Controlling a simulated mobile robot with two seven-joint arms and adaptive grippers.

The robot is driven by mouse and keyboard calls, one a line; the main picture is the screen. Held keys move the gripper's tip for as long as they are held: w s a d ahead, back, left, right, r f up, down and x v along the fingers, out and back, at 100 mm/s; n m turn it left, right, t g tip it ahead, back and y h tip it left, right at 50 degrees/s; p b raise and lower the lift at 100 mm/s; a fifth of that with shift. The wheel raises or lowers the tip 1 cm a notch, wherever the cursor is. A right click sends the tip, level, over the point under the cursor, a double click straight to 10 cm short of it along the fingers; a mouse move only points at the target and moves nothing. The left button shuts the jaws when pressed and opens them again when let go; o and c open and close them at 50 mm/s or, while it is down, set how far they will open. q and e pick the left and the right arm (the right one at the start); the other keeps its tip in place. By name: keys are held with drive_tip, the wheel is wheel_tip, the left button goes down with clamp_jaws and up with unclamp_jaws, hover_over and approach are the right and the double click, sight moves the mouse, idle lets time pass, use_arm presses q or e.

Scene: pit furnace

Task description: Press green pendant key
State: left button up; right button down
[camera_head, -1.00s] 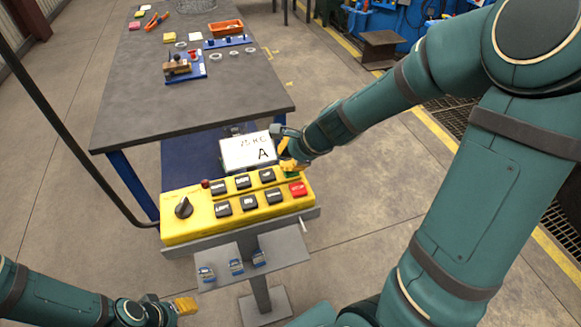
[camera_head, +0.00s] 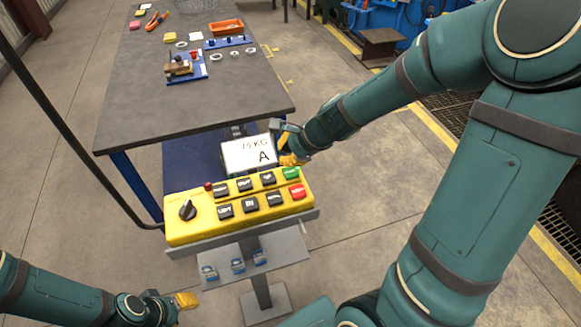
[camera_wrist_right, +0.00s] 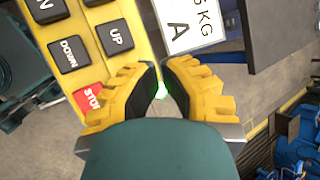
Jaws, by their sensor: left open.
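The yellow pendant box (camera_head: 240,223) sits on a grey stand, with a dark knob at its left and two rows of keys. The green key (camera_head: 291,173) is at the right end of the far row, uncovered in the head view. My right gripper (camera_head: 291,160) is just beyond it, its fingers close together with nothing held. In the right wrist view, the right fingertips (camera_wrist_right: 160,72) flank a narrow gap where a bit of green shows; contact cannot be told. My left gripper (camera_head: 188,301) is at the lower left, away from the pendant.
The red STOP key (camera_head: 297,191) is directly in front of the green one. A white card marked A (camera_head: 249,155) stands behind the pendant. A grey-topped table (camera_head: 190,105) with fixtures and rings lies beyond.

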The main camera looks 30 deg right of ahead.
drive_tip(key=shift+r+p, duration=1.6)
drive_tip(key=shift+r, duration=0.4)
drive_tip(key=shift+f, duration=0.1)
